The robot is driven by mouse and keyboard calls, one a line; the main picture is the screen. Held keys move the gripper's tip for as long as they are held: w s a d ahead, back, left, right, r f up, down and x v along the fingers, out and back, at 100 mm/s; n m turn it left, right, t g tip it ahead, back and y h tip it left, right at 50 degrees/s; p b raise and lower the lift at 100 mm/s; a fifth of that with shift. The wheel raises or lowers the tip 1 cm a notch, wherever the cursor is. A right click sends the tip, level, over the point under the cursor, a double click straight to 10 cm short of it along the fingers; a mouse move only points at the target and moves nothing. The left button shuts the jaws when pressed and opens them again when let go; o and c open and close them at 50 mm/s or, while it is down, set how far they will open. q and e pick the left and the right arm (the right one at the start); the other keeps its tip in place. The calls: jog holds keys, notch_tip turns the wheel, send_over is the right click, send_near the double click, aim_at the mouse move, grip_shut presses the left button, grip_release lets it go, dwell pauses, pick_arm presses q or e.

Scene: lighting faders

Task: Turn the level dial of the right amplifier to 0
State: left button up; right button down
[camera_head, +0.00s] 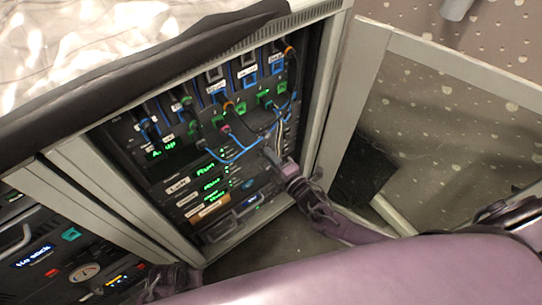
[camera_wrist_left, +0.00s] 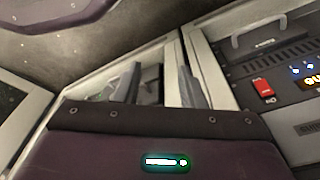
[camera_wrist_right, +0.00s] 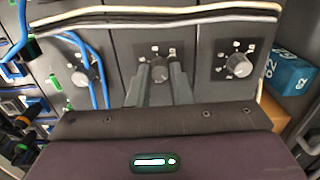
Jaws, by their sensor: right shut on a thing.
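The open rack (camera_head: 215,130) fills the middle of the head view, with lit green displays and small name labels on its units. My right gripper (camera_head: 272,153) reaches into its right part. In the right wrist view, three grey dials with small marks around them sit in a row: a left one (camera_wrist_right: 82,77), a middle one (camera_wrist_right: 159,70) and a right one (camera_wrist_right: 238,65). My right gripper (camera_wrist_right: 160,82) is shut on the middle dial. The dial's scale is too small to read. My left gripper (camera_wrist_left: 158,85) is open and empty, its fingers apart before a pale frame.
Blue cables (camera_wrist_right: 80,45) hang by the left dial, and a white and black cable bundle (camera_wrist_right: 150,18) crosses above the dials. A blue box (camera_wrist_right: 290,72) stands at the right. An open door frame (camera_head: 440,60) stands right of the rack. Another equipment rack (camera_head: 60,265) is lower left.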

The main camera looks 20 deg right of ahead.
jog(key=c, duration=1.3)
grip_release()
pick_arm(q)
jog(key=shift+w+r, duration=0.2)
jog(key=shift+w, duration=0.05)
jog(key=f, duration=0.1)
jog(key=s+f, duration=0.1)
jog(key=f+p, duration=0.1)
jog(key=shift+s+a, duration=0.15)
jog(key=shift+a, duration=0.15)
pick_arm(e)
jog(key=v, duration=0.7)
jog(key=shift+s+d, duration=0.15)
jog(key=shift+s, duration=0.15)
pick_arm(q)
jog(key=shift+r, duration=0.15)
